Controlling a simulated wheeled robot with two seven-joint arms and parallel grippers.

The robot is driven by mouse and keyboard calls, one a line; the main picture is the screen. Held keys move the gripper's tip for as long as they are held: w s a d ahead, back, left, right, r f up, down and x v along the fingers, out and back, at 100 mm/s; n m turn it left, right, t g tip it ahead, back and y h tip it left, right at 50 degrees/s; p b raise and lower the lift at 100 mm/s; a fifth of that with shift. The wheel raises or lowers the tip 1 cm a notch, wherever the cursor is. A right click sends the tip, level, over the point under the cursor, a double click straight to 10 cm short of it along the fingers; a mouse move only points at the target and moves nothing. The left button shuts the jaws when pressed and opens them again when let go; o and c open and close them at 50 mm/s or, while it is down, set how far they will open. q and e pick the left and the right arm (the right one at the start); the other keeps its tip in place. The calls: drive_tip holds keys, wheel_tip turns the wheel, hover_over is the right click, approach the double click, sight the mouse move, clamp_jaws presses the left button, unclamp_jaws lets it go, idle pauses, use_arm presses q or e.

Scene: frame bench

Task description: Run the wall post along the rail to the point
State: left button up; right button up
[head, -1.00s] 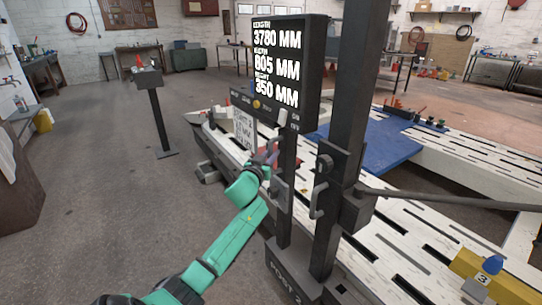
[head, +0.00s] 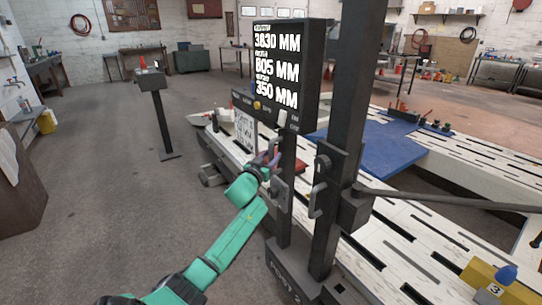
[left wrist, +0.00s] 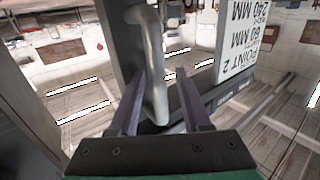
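The dark wall post (head: 346,110) stands upright on a base marked POST with a number. The base is beside the long pale bench (head: 410,236). A display (head: 277,64) on it reads 3830, 805 and 350 MM, length on top. My left gripper (head: 270,160) is at the grey handle on the post's near side. A white card (left wrist: 236,42), marked POINT 2, shows upside down there. My right gripper is not in view.
A thin dark bar (head: 450,201) runs right from the post across the bench. A blue plate (head: 375,148) lies on the bench beyond. A yellow block (head: 480,276) marked 3 is at lower right. A stand (head: 161,115) is on the open floor at left.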

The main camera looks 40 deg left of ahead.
use_arm(q)
drive_tip(key=shift+r, duration=0.25)
drive_tip(key=v, duration=1.4)
drive_tip(key=shift+s, duration=0.35)
drive_tip(key=shift+f, duration=0.15)
